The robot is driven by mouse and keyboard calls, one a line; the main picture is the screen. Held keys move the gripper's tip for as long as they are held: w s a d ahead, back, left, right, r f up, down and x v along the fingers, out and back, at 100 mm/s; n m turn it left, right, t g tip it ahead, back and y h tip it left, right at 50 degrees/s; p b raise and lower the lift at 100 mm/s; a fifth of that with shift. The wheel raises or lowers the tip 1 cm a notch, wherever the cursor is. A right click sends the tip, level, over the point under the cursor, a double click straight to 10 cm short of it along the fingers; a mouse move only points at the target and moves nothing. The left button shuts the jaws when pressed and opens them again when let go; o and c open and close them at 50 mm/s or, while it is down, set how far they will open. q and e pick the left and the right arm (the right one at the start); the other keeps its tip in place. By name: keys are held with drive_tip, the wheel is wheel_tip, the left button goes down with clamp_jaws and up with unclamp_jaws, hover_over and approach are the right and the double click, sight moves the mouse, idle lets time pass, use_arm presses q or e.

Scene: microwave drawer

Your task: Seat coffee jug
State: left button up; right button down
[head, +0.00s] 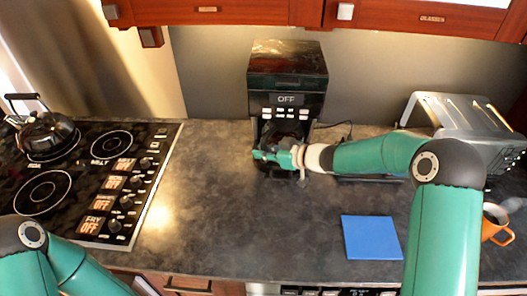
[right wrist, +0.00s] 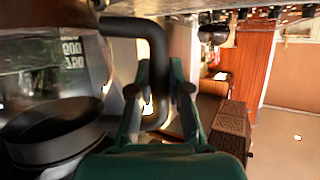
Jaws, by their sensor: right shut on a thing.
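The black coffee machine (head: 288,68) stands at the back of the counter, its display reading OFF. My right gripper (head: 268,155) is at the front of its lower bay. In the right wrist view, the glass coffee jug (right wrist: 50,75) with its dark band fills the left side. Its black handle (right wrist: 150,35) passes between the fingers of my right gripper (right wrist: 157,100), which is shut on it. In the head view the jug is mostly hidden in the dark bay behind the gripper; whether it rests on the base cannot be told. My left arm shows at lower left, its gripper out of view.
A stove (head: 70,180) with a kettle (head: 45,132) is at the left. A blue square (head: 371,237) lies on the counter at front right. An orange mug (head: 496,225) and a metal rack (head: 455,115) are at the right. The counter left of the blue square is clear.

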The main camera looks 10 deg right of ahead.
drive_tip(key=c, duration=1.1)
unclamp_jaws()
drive_tip(key=shift+o, duration=0.3)
drive_tip(key=shift+f, duration=0.15)
drive_tip(key=v, duration=1.2)
